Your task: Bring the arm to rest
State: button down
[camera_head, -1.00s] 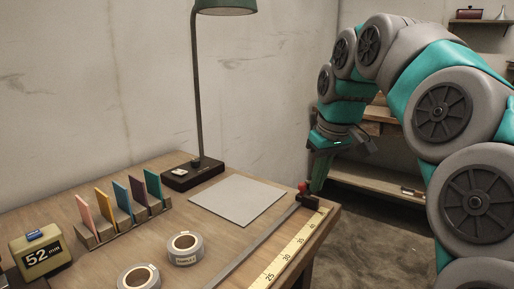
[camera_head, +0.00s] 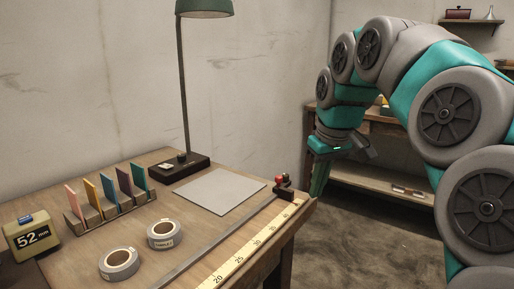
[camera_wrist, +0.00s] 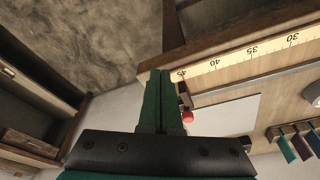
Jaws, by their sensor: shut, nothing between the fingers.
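My gripper (camera_head: 319,180) hangs at the end of my arm, just beyond the right end of the wooden workbench (camera_head: 225,235) in the head view. Its green fingers point down. In the wrist view my gripper (camera_wrist: 160,75) shows its two green fingers pressed together with nothing between them. The bench's end and the yellow ruler (camera_wrist: 245,53) lie beside the fingertips there. My gripper touches nothing that I can see.
On the bench are two tape rolls (camera_head: 164,234), a grey sheet (camera_head: 213,191), a metal rail with a red-knobbed stop (camera_head: 283,187), a lamp (camera_head: 185,160), coloured cards in a rack (camera_head: 110,195) and a 52 mm display (camera_head: 33,236). Shelving (camera_head: 380,185) stands behind my arm; floor between is clear.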

jog(key=s+f+m+g, duration=0.1)
jog(key=s+f, duration=0.6)
jog(key=s, duration=0.3)
jog(key=s+d+f+m+g, duration=0.1)
jog(key=s+f+m, duration=0.1)
jog(key=s+f, duration=0.6)
jog(key=s+d+f+m+g+h, duration=0.1)
jog(key=s+f+g, duration=0.1)
jog(key=s+f, duration=0.6)
jog(key=s, duration=0.6)
jog(key=shift+m, duration=0.4)
jog(key=shift+f, duration=0.1)
